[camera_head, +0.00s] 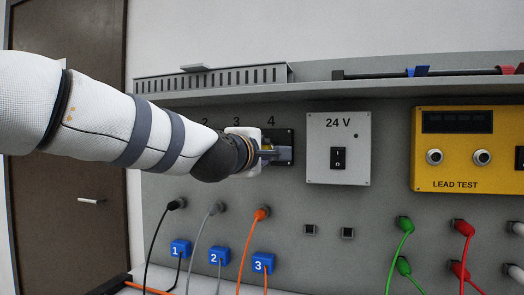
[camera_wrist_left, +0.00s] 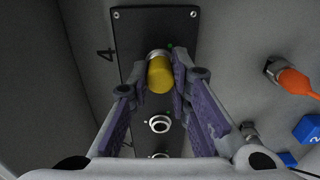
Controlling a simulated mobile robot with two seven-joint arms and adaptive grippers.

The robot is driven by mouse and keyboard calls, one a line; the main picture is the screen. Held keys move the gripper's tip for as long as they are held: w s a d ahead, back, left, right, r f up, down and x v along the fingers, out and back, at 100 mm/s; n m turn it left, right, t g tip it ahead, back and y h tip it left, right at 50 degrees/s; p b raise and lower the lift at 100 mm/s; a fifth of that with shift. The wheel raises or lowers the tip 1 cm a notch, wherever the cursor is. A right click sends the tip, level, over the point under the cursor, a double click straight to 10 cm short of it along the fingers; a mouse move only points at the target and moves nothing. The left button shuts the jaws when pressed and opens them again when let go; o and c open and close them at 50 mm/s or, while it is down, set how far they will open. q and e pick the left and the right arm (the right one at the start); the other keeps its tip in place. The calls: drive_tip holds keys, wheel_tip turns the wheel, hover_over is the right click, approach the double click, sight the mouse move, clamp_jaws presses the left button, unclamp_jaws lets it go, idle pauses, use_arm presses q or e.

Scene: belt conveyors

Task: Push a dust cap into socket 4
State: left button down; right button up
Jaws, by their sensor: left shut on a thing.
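My left gripper (camera_head: 283,154) reaches in from the left, at the dark socket plate (camera_head: 285,137) under the printed number 4. In the left wrist view its fingertips (camera_wrist_left: 163,72) are shut on a yellow dust cap (camera_wrist_left: 160,77). The cap is at socket 4 (camera_wrist_left: 157,53), beside the number 4. A bit of metal rim shows at the cap's far end. The cap hides most of the socket, so I cannot tell how deep it sits. My right gripper is not in view.
More bare sockets (camera_wrist_left: 158,125) lie along the same plate. Right of the plate are a 24 V switch box (camera_head: 338,148) and a yellow lead tester (camera_head: 467,150). Below hang an orange plug (camera_head: 262,213), other plugged leads and blue numbered tags (camera_head: 180,249). A shelf (camera_head: 310,92) runs above.

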use_arm(q)
drive_tip(key=c, duration=1.4)
unclamp_jaws()
drive_tip(key=v, duration=1.2)
